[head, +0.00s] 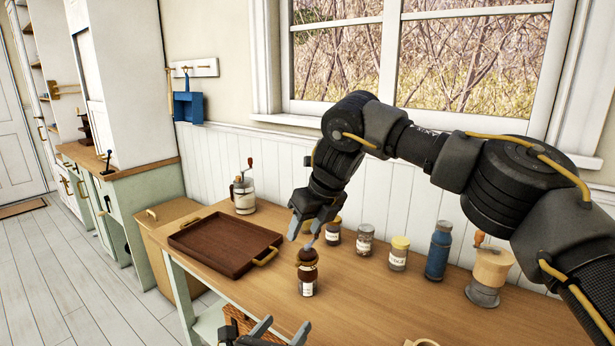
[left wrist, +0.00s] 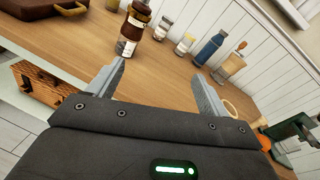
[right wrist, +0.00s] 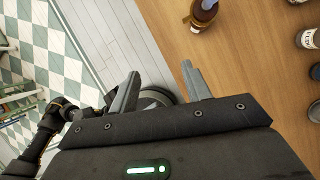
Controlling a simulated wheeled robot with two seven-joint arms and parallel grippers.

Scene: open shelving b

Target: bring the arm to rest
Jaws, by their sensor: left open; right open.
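My right gripper (head: 305,231) is open and empty above the wooden counter, with its fingers pointing down. In the head view its fingertips appear just above a brown bottle with a white label (head: 307,288). In the right wrist view the same bottle (right wrist: 203,14) lies outside the jaws, beyond the right finger. My left gripper (head: 273,328) is open at the bottom edge of the head view, partly cut off. In the left wrist view nothing is between its jaws (left wrist: 153,80), and the brown bottle (left wrist: 131,30) stands beyond them.
A brown tray (head: 222,245) lies on the counter (head: 350,310) at left, with a grinder (head: 244,193) behind it. Several jars, including a yellow-lidded one (head: 399,254), a blue bottle (head: 438,254) and another grinder (head: 488,275), stand along the wall. A wooden crate (left wrist: 45,85) sits below the counter.

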